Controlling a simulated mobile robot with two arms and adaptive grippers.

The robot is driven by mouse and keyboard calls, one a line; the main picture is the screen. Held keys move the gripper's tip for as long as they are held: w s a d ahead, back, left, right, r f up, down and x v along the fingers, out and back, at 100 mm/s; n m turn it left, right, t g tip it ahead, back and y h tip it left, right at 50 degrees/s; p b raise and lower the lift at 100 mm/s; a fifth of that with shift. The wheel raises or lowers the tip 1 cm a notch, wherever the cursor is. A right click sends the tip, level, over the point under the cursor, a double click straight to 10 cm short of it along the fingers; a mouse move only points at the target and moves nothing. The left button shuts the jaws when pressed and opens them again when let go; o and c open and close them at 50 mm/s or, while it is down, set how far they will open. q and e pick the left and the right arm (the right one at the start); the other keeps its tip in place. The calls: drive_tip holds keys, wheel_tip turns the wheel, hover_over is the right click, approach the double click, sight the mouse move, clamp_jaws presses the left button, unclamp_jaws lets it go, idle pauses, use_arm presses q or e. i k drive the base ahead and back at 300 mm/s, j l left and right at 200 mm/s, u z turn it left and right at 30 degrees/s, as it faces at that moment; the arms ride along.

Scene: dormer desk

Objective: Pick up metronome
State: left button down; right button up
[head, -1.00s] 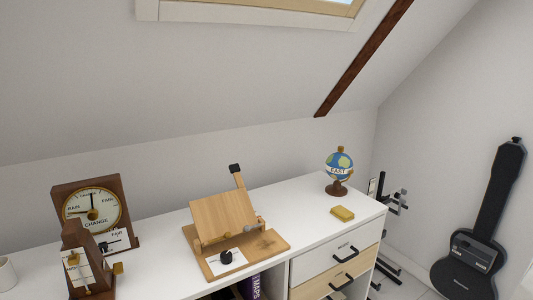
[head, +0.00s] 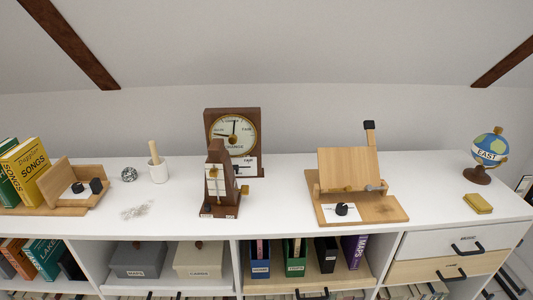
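The metronome (head: 218,184) is a dark brown wooden pyramid shape with a pale front face and a small brass knob on its right side. It stands upright on the white desk top (head: 277,205) near the middle of the head view. It stands just in front of a brown barometer (head: 233,132) with a round dial and partly covers it. Neither of my grippers shows in the head view.
Right of the metronome stands a wooden book stand (head: 347,170); further right are a globe (head: 490,148) and a yellow block (head: 478,203). Left are a white mortar (head: 158,171), a wire ball (head: 129,174), clips (head: 135,211) and a book rack (head: 76,187). Cubbies lie below.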

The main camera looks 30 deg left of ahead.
sight(229, 208)
drive_tip(key=u, duration=1.15)
